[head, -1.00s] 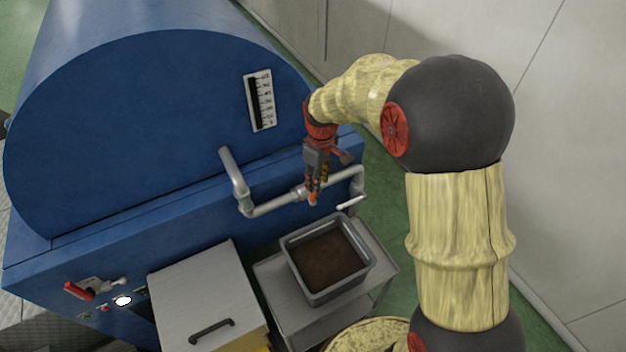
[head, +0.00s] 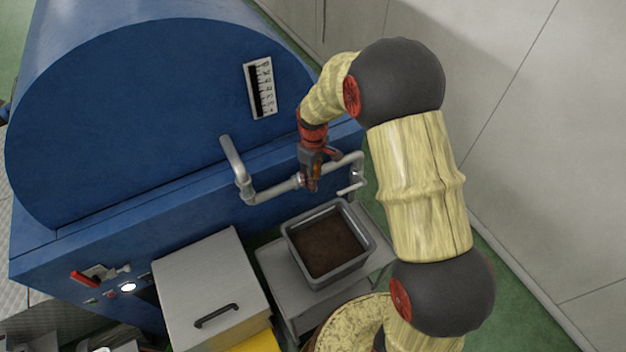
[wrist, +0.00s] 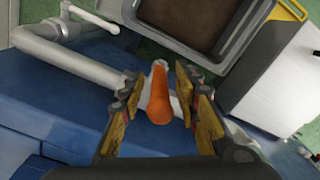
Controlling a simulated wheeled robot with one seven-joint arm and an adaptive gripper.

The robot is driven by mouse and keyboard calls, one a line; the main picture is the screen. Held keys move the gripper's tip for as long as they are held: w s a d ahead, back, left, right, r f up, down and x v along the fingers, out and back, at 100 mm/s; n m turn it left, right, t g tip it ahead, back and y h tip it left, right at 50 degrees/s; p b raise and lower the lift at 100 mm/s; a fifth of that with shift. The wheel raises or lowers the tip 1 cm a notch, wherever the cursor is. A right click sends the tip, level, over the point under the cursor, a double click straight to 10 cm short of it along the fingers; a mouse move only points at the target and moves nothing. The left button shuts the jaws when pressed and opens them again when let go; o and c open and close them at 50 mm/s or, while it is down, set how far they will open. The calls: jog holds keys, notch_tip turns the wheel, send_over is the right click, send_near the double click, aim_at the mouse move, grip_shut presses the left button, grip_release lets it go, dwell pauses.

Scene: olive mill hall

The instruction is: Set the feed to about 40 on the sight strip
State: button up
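The sight strip (head: 260,88) is a white scale with a dark column on the blue machine's round end face. Its numerals are too small to read. A grey pipe (head: 270,190) runs across the machine's front below it. In the wrist view an orange-tipped handle (wrist: 158,105) stands at the pipe, between the fingers of my gripper (wrist: 157,82). The fingers are apart, with a gap showing on both sides of the handle. In the head view my gripper (head: 311,184) is down at the pipe and hides the handle.
A grey bin (head: 287,248) of dark brown matter stands on a metal stand (head: 277,272) below the pipe. A grey cabinet (head: 205,280) is to its left. A red lever (head: 84,279) and a lit button (head: 128,287) are on the machine's lower left. A wall bounds the right.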

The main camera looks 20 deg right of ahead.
jog(key=shift+f, duration=0.95)
jog(key=shift+c, duration=1.3)
grip_shut()
